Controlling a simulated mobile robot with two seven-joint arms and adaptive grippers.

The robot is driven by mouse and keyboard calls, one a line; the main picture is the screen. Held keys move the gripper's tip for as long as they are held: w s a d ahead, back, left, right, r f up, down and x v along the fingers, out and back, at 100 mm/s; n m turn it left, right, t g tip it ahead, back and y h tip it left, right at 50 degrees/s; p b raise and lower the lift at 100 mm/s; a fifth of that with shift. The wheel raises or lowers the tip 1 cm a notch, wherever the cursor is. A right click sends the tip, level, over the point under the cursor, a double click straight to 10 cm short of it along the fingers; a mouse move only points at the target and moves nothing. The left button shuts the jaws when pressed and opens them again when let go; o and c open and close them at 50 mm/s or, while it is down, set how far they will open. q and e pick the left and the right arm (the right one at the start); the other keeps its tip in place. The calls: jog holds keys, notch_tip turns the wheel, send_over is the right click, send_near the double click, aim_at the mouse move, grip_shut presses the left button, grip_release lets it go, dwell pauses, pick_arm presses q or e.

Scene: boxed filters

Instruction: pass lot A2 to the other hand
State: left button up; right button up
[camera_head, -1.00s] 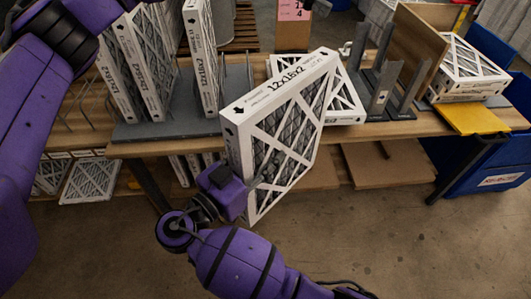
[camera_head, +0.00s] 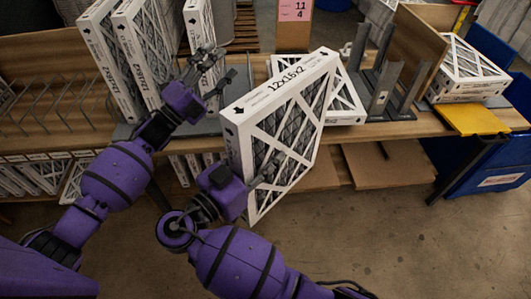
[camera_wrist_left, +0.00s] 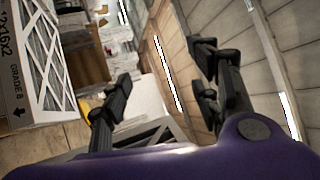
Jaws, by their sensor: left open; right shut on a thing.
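A white-framed pleated filter marked 12x16x2 (camera_head: 283,130) is held upright and tilted in front of the table. I cannot read a lot A2 mark on it. My right gripper (camera_head: 266,172) is shut on its lower left side; the filter hides part of the fingers. My left gripper (camera_head: 216,68) is open and empty, up and left of the held filter and apart from it. In the left wrist view the open fingers (camera_wrist_left: 163,68) have nothing between them, and a 12x16x2 filter (camera_wrist_left: 40,65) shows at the left edge.
Several filters (camera_head: 138,65) stand in a grey rack at the left of the wooden table (camera_head: 385,130), close to my left gripper. Another filter (camera_head: 343,103) lies behind the held one. Grey uprights (camera_head: 380,85), a yellow mat (camera_head: 472,120) and blue bins (camera_head: 490,165) are at the right.

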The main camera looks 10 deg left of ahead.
pick_arm(q)
jog(key=s+f+n+g+y, duration=0.1)
jog(key=s+f+n+y, duration=0.6)
jog(key=f, duration=0.7)
jog(key=s+f+n+g+y, duration=0.1)
jog(key=s+f+n+y, duration=0.3)
jog(key=s+f+n, duration=0.75)
jog(key=s+f+n+g+y, duration=0.1)
jog(key=s+f+n+g, duration=0.1)
jog(key=s+f, duration=0.6)
jog(key=s+d+f+n+g+y, duration=0.1)
jog(key=s+f+g, duration=0.4)
jog(key=s, duration=1)
notch_tip(320, 180, down, 3)
jog(key=n+y, duration=0.1)
jog(key=n, duration=0.1)
jog(key=shift+s+n, duration=0.35)
jog(key=shift+f, duration=0.1)
